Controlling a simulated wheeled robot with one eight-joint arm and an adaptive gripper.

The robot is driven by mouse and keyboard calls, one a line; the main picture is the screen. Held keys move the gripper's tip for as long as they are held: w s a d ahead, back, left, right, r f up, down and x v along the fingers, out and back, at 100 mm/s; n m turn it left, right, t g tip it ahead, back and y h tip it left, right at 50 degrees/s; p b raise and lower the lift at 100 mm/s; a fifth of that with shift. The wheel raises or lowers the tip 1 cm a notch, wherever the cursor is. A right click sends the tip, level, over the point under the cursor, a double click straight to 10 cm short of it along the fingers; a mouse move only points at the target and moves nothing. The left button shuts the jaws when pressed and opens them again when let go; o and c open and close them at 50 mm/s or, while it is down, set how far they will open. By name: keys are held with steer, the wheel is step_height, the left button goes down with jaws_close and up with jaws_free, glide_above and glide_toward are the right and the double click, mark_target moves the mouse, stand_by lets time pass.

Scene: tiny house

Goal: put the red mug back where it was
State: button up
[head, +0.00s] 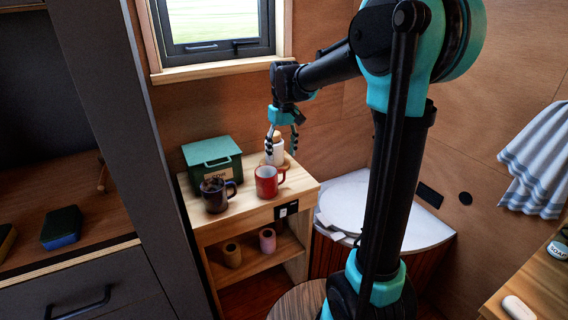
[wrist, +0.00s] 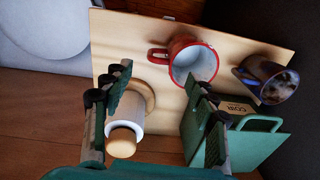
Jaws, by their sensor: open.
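The red mug (head: 266,181) stands upright and empty on the wooden shelf unit's top (head: 240,209), near its front edge. It also shows in the wrist view (wrist: 206,66), with its handle pointing left there. My gripper (head: 280,151) is open and points down behind the mug, with nothing held. In the wrist view, the open fingers (wrist: 165,90) have a white bottle with a wooden cap (wrist: 127,118) below and between them, nearer the left finger. I cannot tell whether a finger touches the bottle. The mug is apart from the fingers.
A dark patterned mug (head: 215,196) stands left of the red mug. A green box (head: 212,160) stands behind it. A round wooden piece (wrist: 144,94) lies by the bottle. A white round lid (head: 352,208) is right of the shelf unit. The wall is close behind.

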steer(key=s+d+f+m+t, duration=0.2)
steer(key=s+d+f, duration=0.4)
steer(key=s, duration=0.5)
steer(key=s+d+f+m+t, duration=0.2)
steer(key=s+d+f, duration=0.4)
steer(key=s+f, duration=0.3)
steer(key=shift+s+d+h, duration=0.3)
steer(key=shift+s, duration=0.6)
steer(key=shift+c, duration=0.4)
